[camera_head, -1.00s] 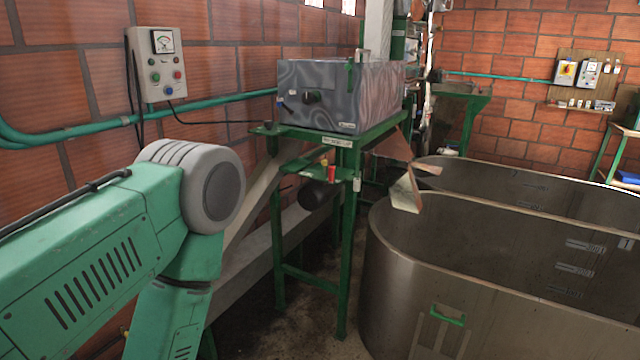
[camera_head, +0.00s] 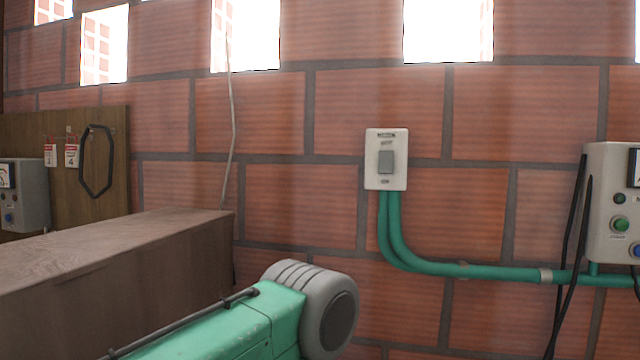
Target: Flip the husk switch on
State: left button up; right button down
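A white wall plate with a grey rocker switch (camera_head: 386,161) is fixed to the brick wall, right of the middle of the head view. Small lettering shows above and below the rocker, too small to read surely, so I cannot tell if this is the husk switch. Two green conduits run down from the plate. My green arm with its grey joint shows at the bottom, below and left of the plate. Neither of my grippers is in view.
A grey control box (camera_head: 612,205) with buttons and black cables is on the wall at the right edge. A green conduit (camera_head: 500,272) leads to it. A large brown wooden box (camera_head: 130,265) stands at the left. A wooden board (camera_head: 30,135) with tags hangs behind it.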

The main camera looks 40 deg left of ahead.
aim_at(385, 163)
jog(key=i+u, duration=0.7)
jog(key=u, duration=0.2)
jog(key=i+u, duration=0.1)
jog(key=u, duration=0.2)
jog(key=i+l+u, duration=0.1)
jog(key=u, duration=0.2)
